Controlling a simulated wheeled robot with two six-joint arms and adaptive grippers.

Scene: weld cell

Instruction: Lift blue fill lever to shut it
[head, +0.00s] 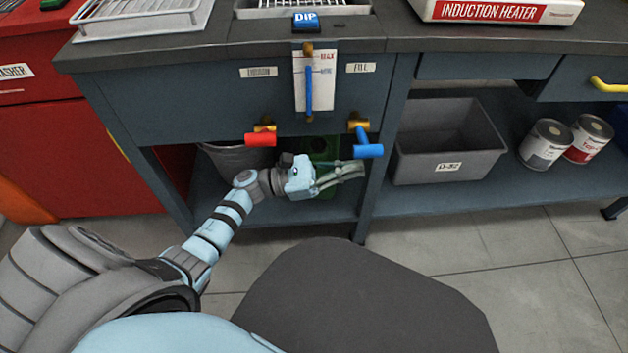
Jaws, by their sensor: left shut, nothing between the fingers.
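The blue fill lever (368,146) hangs from a brass valve (358,125) on the bench front, under a label that seems to read FILL (361,68). Its handle slopes down from the valve. My left gripper (361,170) is shut and empty. Its fingertips are just below the blue handle in the picture; I cannot tell whether they touch it. The handle covers no part of the fingertips that I can make out. My right gripper is not in view.
A red lever (259,139) is left of the blue one. A level gauge (310,80) is fixed between them. Below are a grey bucket (240,157) and a green object (318,150). A bench leg (378,185) and grey bin (445,170) stand to the right.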

